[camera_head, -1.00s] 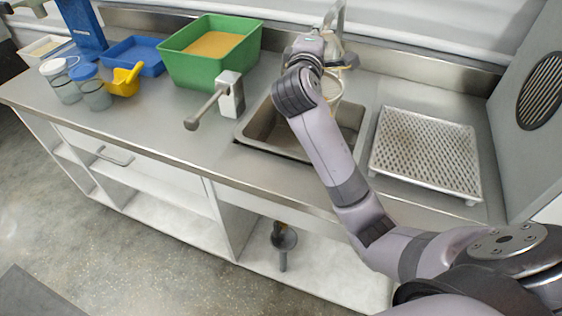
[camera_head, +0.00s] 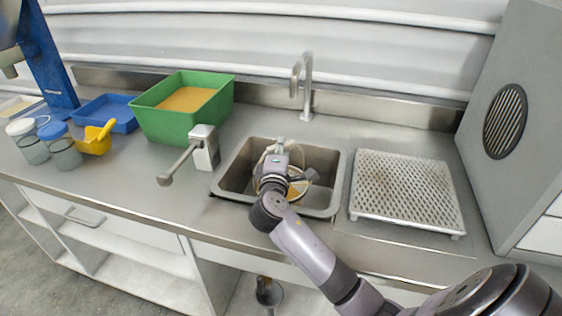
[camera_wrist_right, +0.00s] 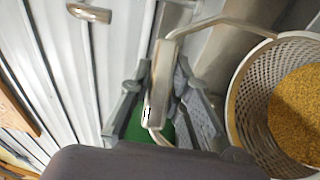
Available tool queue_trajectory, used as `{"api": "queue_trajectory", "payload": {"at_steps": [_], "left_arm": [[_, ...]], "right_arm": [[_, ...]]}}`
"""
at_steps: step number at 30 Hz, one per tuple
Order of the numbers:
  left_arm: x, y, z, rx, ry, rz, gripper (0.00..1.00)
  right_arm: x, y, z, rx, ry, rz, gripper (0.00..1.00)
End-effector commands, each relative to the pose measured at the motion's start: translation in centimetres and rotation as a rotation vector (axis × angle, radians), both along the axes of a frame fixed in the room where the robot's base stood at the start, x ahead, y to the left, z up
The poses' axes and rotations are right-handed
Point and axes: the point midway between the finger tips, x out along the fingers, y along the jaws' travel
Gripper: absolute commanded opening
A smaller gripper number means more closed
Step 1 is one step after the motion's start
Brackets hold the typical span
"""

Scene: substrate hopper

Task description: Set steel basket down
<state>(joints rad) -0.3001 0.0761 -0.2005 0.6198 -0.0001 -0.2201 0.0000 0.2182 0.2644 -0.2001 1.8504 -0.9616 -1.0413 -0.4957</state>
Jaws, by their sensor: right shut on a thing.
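The steel basket (camera_head: 300,186) shows partly in the head view, within the outline of the sink (camera_head: 326,206) and half hidden by my right wrist. I cannot tell whether it touches the sink bottom. In the right wrist view the perforated basket (camera_wrist_right: 246,92) is at the right, with golden grains (camera_wrist_right: 298,115) inside. My right gripper (camera_head: 279,148) is over the sink. In the wrist view its fingers (camera_wrist_right: 160,95) are shut on the basket's flat handle, beside the basket. My left gripper is not in view.
A perforated steel rack (camera_head: 405,192) stands empty right of the sink, beside a grey cabinet (camera_head: 515,120). The faucet (camera_head: 306,88) rises behind the sink. A metal-handled block (camera_head: 204,148), green tub (camera_head: 165,122), yellow scoop (camera_head: 96,140) and lidded jars (camera_head: 62,150) stand left.

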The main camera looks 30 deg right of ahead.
Motion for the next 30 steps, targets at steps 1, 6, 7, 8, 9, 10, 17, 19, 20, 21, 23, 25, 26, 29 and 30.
{"api": "queue_trajectory", "payload": {"at_steps": [1, 6, 7, 8, 9, 10, 17, 19, 20, 21, 23, 25, 26, 29, 30], "left_arm": [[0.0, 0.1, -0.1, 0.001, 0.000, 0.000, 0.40], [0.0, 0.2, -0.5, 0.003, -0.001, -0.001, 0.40], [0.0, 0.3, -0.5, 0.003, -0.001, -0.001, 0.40], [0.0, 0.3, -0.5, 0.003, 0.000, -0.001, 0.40], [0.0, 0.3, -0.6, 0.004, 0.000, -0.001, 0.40], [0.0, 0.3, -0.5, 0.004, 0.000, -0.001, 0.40], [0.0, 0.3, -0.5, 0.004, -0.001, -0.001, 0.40], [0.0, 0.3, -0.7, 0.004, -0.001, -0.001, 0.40], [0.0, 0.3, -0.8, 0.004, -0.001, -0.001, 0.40], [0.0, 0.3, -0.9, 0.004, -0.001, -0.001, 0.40], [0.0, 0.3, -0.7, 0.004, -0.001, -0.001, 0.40], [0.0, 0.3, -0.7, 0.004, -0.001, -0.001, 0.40], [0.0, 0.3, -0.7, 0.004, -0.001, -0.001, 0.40], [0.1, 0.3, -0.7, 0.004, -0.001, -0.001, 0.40], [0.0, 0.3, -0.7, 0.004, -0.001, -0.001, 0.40]], "right_arm": [[0.0, 0.0, -0.6, -0.004, 0.000, 0.001, 0.00], [0.0, 0.0, -3.1, -0.004, 0.001, 0.000, 0.00], [0.0, 0.0, -3.4, -0.004, 0.000, 0.000, 0.00], [0.0, 0.0, -3.6, -0.004, 0.000, 0.000, 0.00], [0.0, 0.0, -3.8, -0.004, 0.000, 0.000, 0.00], [0.0, 0.0, -3.9, -0.004, -0.002, 0.000, 0.00], [0.0, 0.0, -3.9, -0.003, -0.002, 0.001, 0.00], [0.0, 0.0, -4.0, -0.003, -0.002, 0.001, 0.00], [0.0, 0.0, -4.2, -0.003, -0.002, 0.001, 0.00], [0.0, 0.0, -4.3, -0.003, -0.002, 0.001, 0.00], [0.0, 0.0, -4.3, -0.001, 0.002, 0.000, 0.21], [0.0, 0.0, -4.4, -0.001, 0.002, 0.000, 0.26], [0.0, 0.0, -4.4, -0.001, 0.002, 0.000, 0.28], [0.0, 0.0, -4.4, -0.001, 0.002, 0.000, 0.35], [0.0, 0.0, -4.4, -0.001, 0.002, 0.000, 0.37]]}}
